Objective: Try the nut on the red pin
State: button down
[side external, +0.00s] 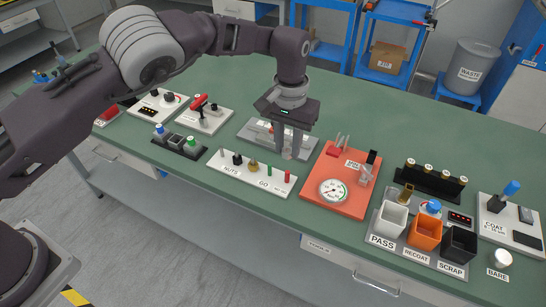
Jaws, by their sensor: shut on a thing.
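The white gauge board labelled NUTS and GO (233,178) lies near the front edge of the bench. The red pin (287,177) stands upright at its right end, with a green pin (269,171) to its left. A black piece (237,158) and a brass piece (253,165) stand on the board's left half. My gripper (291,156) points down above and behind the red pin in the picture. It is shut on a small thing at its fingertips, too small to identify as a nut. The red pin's top shows bare.
A grey plate (252,129) lies behind my gripper. An orange board with a dial gauge (334,190) is close on the right. PASS (388,223), RECOAT (424,236) and SCRAP (458,247) bins stand farther right. A dark rack (180,150) stands left.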

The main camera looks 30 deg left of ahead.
aim_at(287, 172)
jog(key=shift+d, duration=0.2)
jog(key=shift+f, duration=2.5)
jog(key=shift+f, duration=0.3)
jog(key=shift+r, duration=3)
jog(key=shift+a, duration=0.15)
